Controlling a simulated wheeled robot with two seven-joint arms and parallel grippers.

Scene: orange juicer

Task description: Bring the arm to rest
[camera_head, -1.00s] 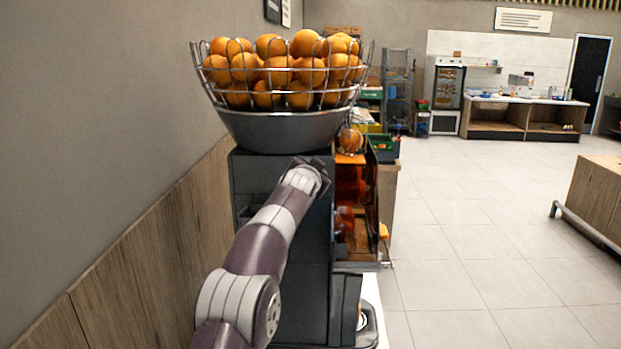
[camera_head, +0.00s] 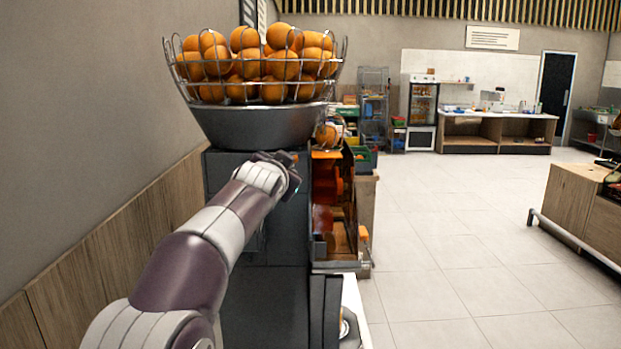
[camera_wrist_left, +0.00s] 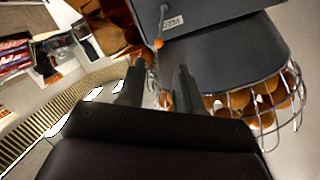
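My left arm comes in from the lower left of the head view. Its gripper (camera_head: 290,168) is in front of the dark body of the orange juicer (camera_head: 265,300), below the bowl; whether it touches cannot be told. In the left wrist view, the two fingers of the left gripper (camera_wrist_left: 158,85) stand apart with nothing between them. The juicer also shows there upside down, its grey bowl (camera_wrist_left: 225,65) behind and beside the fingers. My right gripper is in neither view.
A wire basket (camera_head: 255,75) full of oranges tops the juicer. A wall with wood panelling (camera_head: 110,240) runs close on the left. The tiled floor (camera_head: 450,260) is open to the right. A wooden counter (camera_head: 572,205) with a low rail stands at the far right.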

